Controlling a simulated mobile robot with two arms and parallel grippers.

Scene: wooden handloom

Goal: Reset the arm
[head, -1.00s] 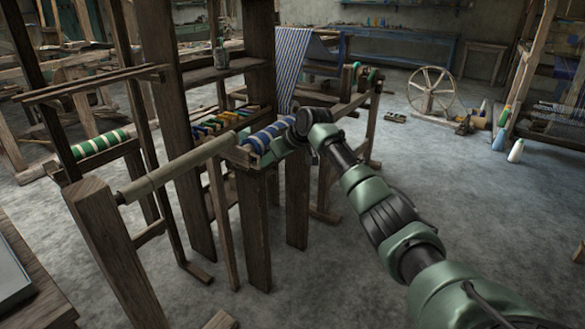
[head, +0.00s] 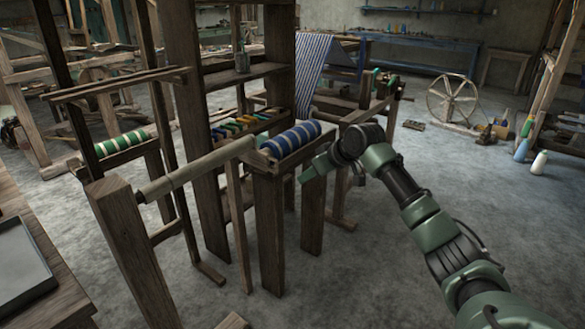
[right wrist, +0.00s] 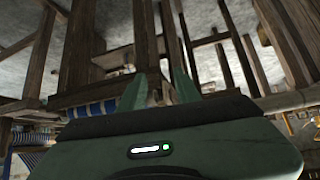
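My right arm (head: 440,240) comes in from the lower right. Its green gripper (head: 313,168) is close to the right of the blue-and-cream striped roll (head: 291,139) on the wooden loom (head: 268,220). In the right wrist view the two green fingers (right wrist: 158,92) stand apart, with loom timbers showing beyond them and nothing clearly held. A blue striped roll also shows at the left of that view (right wrist: 92,110). I cannot tell from the head view whether the fingers touch the loom. My left gripper is not in view.
A rack of coloured shuttles or spools (head: 240,126) sits behind the roll. A green-and-white roll (head: 122,142) is at the left. A grey tray (head: 22,265) lies on a table at lower left. The floor (head: 380,290) around my right arm is mostly clear.

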